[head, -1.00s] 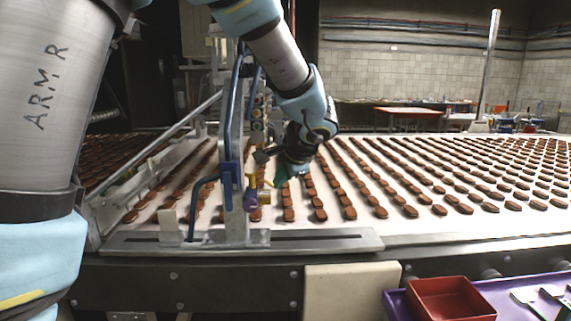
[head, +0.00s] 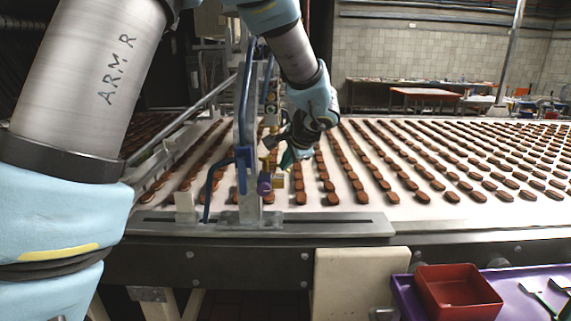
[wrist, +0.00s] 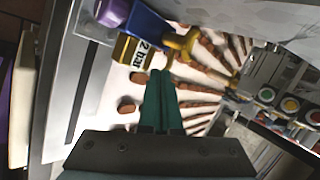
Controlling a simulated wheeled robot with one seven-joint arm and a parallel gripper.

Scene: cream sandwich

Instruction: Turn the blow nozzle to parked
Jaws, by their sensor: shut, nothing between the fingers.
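The nozzle fixture stands on an upright metal post (head: 248,120) at the near edge of the belt. It carries a blue clamp (head: 244,157), a purple knob (head: 264,184) and brass-coloured fittings (head: 271,112). In the wrist view the purple knob (wrist: 113,12), a blue block (wrist: 150,24), a yellow "2 bar" tag (wrist: 132,50) and a yellow brass part (wrist: 182,42) sit close together. I cannot tell which part is the nozzle tip. My gripper (wrist: 160,74) has green fingers closed together, tips just below the tag and brass part. It also shows right of the post (head: 287,158).
Rows of brown biscuits (head: 420,170) cover the white belt. A panel with coloured buttons (wrist: 290,105) shows at the right of the wrist view. A red bin (head: 458,292) sits on a purple tray (head: 405,297) at front right. A slotted metal plate (head: 340,226) edges the belt.

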